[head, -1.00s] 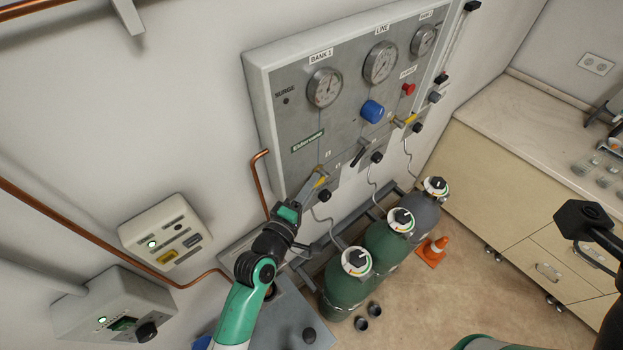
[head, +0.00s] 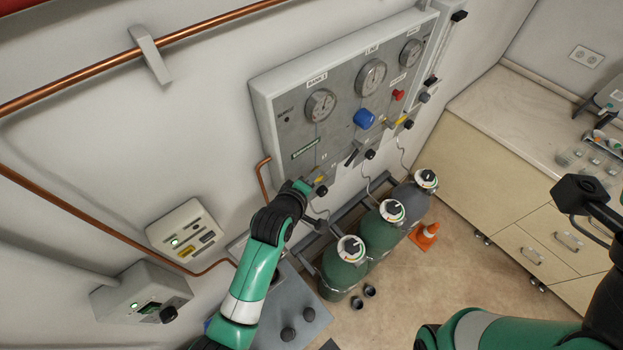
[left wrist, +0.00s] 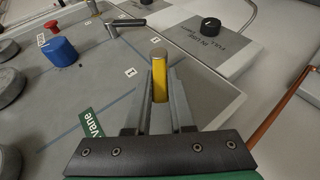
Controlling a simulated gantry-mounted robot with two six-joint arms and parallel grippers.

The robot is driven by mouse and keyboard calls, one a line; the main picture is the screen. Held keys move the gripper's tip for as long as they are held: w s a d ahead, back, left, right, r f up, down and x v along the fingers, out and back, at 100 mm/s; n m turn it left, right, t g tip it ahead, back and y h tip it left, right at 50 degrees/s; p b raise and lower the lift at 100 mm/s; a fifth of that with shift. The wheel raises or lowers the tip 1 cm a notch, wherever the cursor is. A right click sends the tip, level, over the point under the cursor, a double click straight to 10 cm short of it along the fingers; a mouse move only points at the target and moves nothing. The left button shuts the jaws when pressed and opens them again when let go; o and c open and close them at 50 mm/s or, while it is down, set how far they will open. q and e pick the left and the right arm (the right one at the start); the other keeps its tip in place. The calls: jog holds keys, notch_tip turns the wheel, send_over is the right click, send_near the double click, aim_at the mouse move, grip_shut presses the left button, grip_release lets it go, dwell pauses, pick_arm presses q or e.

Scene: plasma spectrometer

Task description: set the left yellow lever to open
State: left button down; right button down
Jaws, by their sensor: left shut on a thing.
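The left yellow lever (head: 318,179) is on the lower left of the grey gas panel (head: 262,95); my gripper partly hides it in the head view. In the left wrist view the yellow lever (left wrist: 159,80) has a metal tip and stands between my two grey fingers. My left gripper (head: 306,187) is shut on it, and its fingers (left wrist: 160,100) lie along both sides of the lever. The lever's pivot is hidden. A second yellow lever (head: 402,119) is further right on the panel.
A black-handled lever (head: 351,157) and a blue knob (head: 364,119) are on the panel to the right. Black round knobs (head: 322,190) sit just below the levers. Several gas cylinders (head: 343,272) stand below. A copper pipe (head: 262,180) runs beside the panel's left edge.

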dwell(0.3)
pick_arm(q)
jog(key=c, duration=0.8)
grip_release()
